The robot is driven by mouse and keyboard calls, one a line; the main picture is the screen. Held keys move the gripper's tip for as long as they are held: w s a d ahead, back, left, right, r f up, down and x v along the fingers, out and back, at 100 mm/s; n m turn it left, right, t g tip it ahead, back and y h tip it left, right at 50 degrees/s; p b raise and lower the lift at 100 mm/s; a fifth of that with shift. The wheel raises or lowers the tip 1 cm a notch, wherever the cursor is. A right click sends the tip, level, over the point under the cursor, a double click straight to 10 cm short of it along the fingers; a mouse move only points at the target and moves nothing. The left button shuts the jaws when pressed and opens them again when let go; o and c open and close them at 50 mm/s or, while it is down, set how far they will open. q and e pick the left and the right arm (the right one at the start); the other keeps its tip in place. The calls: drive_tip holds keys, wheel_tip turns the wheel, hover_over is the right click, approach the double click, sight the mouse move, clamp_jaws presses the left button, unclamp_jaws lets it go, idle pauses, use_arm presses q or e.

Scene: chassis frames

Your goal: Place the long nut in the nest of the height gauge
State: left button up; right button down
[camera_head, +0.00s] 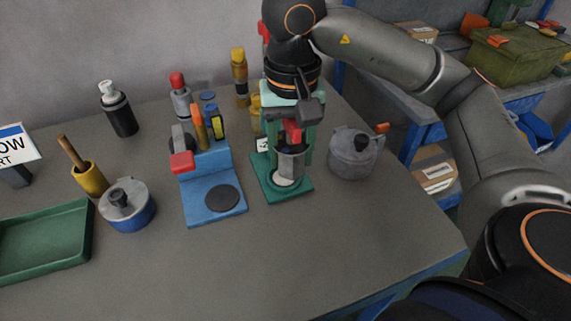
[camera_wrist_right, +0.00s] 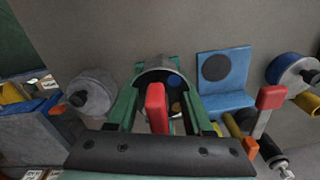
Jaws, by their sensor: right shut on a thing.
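The long nut (camera_head: 290,163) shows in the head view as a grey, upright piece between the green fingers of my right gripper (camera_head: 290,148). The gripper points down and is shut on it. Directly below is the green base plate (camera_head: 297,193) of what looks like the height gauge, with a pale round seat partly hidden by the nut. I cannot tell whether the nut touches the seat. In the right wrist view, the green fingers (camera_wrist_right: 162,98) flank a red part (camera_wrist_right: 156,108), and a grey rounded rim (camera_wrist_right: 158,72) shows at their far end. My left gripper is not in view.
A blue stand (camera_head: 205,207) with a dark disc and red knob is close on the left. A grey kettle-like pot (camera_head: 352,155) is close on the right. A blue-grey lidded pot (camera_head: 128,207) and green tray (camera_head: 45,245) lie further left. The front table surface is clear.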

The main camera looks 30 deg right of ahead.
drive_tip(key=w+f, duration=0.1)
drive_tip(key=w+d+f+b, duration=0.1)
drive_tip(key=w+f, duration=0.1)
drive_tip(key=w+d+f, duration=0.1)
drive_tip(key=w+f, duration=0.1)
drive_tip(key=shift+d+f, duration=0.15)
drive_tip(key=shift+w+d+f, duration=0.1)
drive_tip(key=shift+w+f, duration=0.2)
drive_tip(key=shift+f, duration=0.05)
drive_tip(key=shift+w+d+f, duration=0.1)
drive_tip(key=shift+w+f, duration=0.1)
drive_tip(key=shift+f, duration=0.1)
wheel_tip(320, 180, down, 3)
drive_tip(key=shift+w+d+f+b, duration=0.1)
drive_tip(key=shift+b, duration=0.2)
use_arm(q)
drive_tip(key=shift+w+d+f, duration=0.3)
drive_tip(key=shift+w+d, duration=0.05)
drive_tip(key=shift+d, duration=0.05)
use_arm(e)
drive_tip(key=shift+c, duration=1.8)
unclamp_jaws()
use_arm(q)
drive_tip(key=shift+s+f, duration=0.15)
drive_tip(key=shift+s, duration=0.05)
use_arm(e)
drive_tip(key=shift+o, duration=0.3)
